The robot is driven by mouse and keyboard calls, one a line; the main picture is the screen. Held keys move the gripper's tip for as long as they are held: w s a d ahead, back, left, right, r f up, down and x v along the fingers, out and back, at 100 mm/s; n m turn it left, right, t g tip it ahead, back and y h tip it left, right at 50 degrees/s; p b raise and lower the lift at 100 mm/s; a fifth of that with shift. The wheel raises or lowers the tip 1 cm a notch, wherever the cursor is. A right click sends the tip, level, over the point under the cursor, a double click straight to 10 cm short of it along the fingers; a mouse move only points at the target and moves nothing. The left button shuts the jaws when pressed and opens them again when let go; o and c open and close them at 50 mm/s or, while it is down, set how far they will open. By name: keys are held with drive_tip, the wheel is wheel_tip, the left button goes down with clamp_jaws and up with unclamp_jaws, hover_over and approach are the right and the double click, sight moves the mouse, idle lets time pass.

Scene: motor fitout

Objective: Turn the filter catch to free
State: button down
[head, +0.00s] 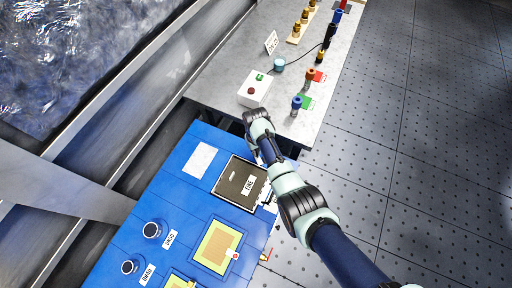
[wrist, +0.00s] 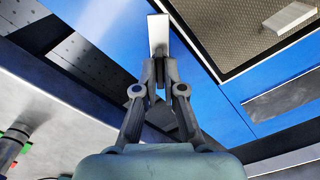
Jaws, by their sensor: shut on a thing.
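In the wrist view my gripper (wrist: 160,68) has its two fingertips together on the end of a pale flat bar, which I take to be the filter catch (wrist: 158,34). The bar lies over the blue panel (wrist: 205,85), beside the dark filter frame. In the head view the dark filter (head: 240,183) with a white label sits in the blue panel (head: 185,225). My arm crosses its right side there and hides the fingertips. I cannot tell the catch's exact angle.
A grey table (head: 225,75) beyond the panel holds a white button box (head: 254,89), a blue-topped post (head: 296,105) and several other posts. A yellow framed panel (head: 216,246) and dark round knobs (head: 151,229) are nearer. The grey floor at right is clear.

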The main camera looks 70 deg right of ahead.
drive_tip(key=n+p, duration=0.1)
drive_tip(key=n, duration=0.3)
drive_tip(key=shift+r, duration=0.1)
drive_tip(key=shift+n, duration=1.8)
drive_tip(key=c, duration=1.3)
unclamp_jaws()
wheel_tip(320, 180, up, 12)
drive_tip(key=shift+f, duration=0.1)
